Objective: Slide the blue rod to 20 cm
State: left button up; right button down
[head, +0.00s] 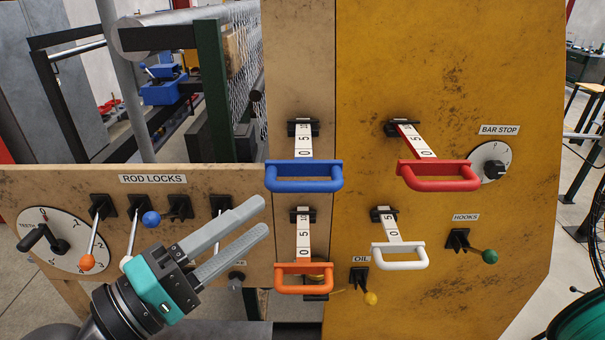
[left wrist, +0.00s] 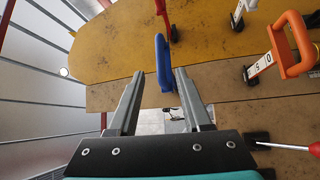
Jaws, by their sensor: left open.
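The blue rod's U-shaped handle (head: 304,178) sticks out from the panel at upper centre. Its white scale strip (head: 304,143) shows 0, 5 and 10, with 10 close to the black slot. My left gripper (head: 260,215) is open and empty, below and left of the blue handle in the head view. In the left wrist view the blue handle (left wrist: 163,62) appears edge-on beyond and between the two open fingertips (left wrist: 157,76), apart from them. My right gripper is not in view.
An orange handle (head: 304,268) sits below the blue one. A red handle (head: 438,175) and a white handle (head: 400,256) are to the right. Rod-lock levers with an orange knob (head: 88,262) and a blue knob (head: 151,218) stand left, near my left arm.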

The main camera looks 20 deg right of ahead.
aim_at(303, 187)
pick_arm(q)
jog(key=p+x, duration=0.2)
jog(key=x, duration=0.7)
jog(key=shift+w+d, duration=0.2)
jog(key=shift+c, duration=0.4)
grip_shut()
dwell(0.7)
